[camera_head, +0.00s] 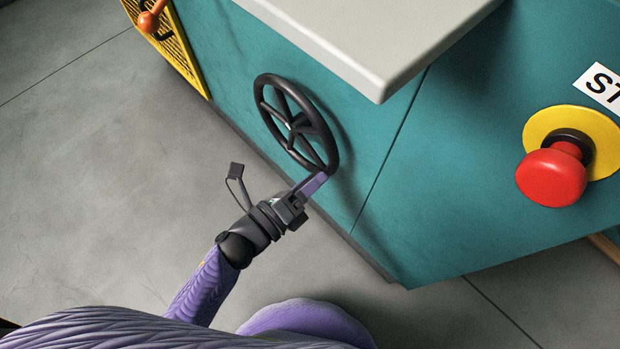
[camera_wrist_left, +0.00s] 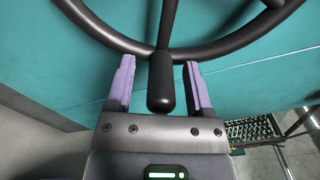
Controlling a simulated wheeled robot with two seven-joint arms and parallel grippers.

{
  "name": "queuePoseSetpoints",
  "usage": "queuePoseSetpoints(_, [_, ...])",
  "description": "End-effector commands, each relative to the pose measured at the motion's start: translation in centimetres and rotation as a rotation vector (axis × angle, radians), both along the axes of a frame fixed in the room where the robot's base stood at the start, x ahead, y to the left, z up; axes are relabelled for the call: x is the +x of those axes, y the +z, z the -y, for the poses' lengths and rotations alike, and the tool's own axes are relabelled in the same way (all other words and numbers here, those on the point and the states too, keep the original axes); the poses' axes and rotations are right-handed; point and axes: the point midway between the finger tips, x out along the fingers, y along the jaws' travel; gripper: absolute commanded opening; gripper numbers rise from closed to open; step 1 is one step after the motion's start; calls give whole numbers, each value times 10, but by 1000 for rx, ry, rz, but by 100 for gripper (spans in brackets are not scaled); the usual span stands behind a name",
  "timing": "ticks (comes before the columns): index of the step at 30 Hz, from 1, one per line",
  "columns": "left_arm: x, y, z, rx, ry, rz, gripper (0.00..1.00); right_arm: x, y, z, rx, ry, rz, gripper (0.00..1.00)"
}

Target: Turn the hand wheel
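The black hand wheel (camera_head: 293,123) is mounted on the side of the teal machine, with several spokes meeting at a hub. In the left wrist view the wheel's rim (camera_wrist_left: 222,47) crosses the top of the picture, and its short black handle (camera_wrist_left: 161,82) sticks out toward me. My left gripper (camera_head: 319,181) is at the lower edge of the wheel. In the left wrist view its two purple fingers (camera_wrist_left: 161,84) are apart, one on each side of the handle, with gaps showing on both sides. My right gripper is not in view.
The teal machine (camera_head: 430,170) has a light grey top (camera_head: 370,45) jutting out above the wheel. A red stop button (camera_head: 552,176) on a yellow plate is at the right. A yellow guard with an orange knob (camera_head: 148,22) is at upper left. Grey floor (camera_head: 90,190) is clear.

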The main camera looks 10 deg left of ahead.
Motion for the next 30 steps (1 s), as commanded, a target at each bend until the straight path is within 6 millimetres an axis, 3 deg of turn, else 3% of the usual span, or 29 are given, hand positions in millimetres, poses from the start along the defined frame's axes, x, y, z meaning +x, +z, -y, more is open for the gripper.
queuePoseSetpoints(7, [-7,1,-4,0,-1,0,66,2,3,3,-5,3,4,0])
queuePoseSetpoints(18, [-73,2,-53,1,0,-1,66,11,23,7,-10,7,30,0])
queuePoseSetpoints(30, [-81,0,-58,0,0,0,66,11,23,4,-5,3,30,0])
